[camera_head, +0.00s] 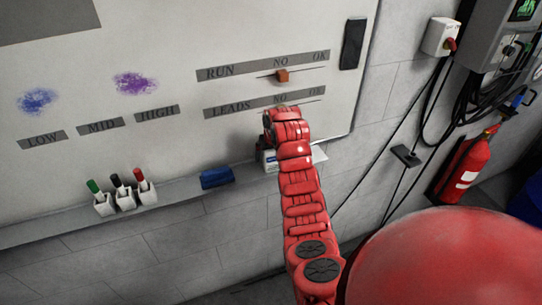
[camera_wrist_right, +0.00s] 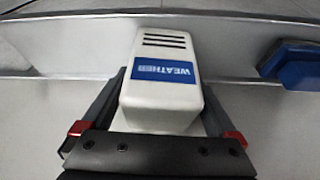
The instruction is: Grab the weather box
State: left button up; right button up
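The weather box is a white box with vent slots and a blue WEATHER label, seen upside down in the right wrist view (camera_wrist_right: 160,100). In the head view its lower part (camera_head: 269,162) shows on the ledge under the whiteboard, mostly hidden behind my right gripper (camera_head: 282,112). In the right wrist view the dark fingers of my right gripper (camera_wrist_right: 163,85) lie on both sides of the box. I cannot tell whether they press on it. My left gripper is not in view.
A blue eraser (camera_head: 217,177) lies on the ledge (camera_head: 170,195) left of the box. Several markers (camera_head: 120,188) stand in white holders farther left. Cables hang on the wall right of the board, near a red fire extinguisher (camera_head: 466,165).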

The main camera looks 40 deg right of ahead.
grip_shut()
jog(key=shift+w, duration=0.1)
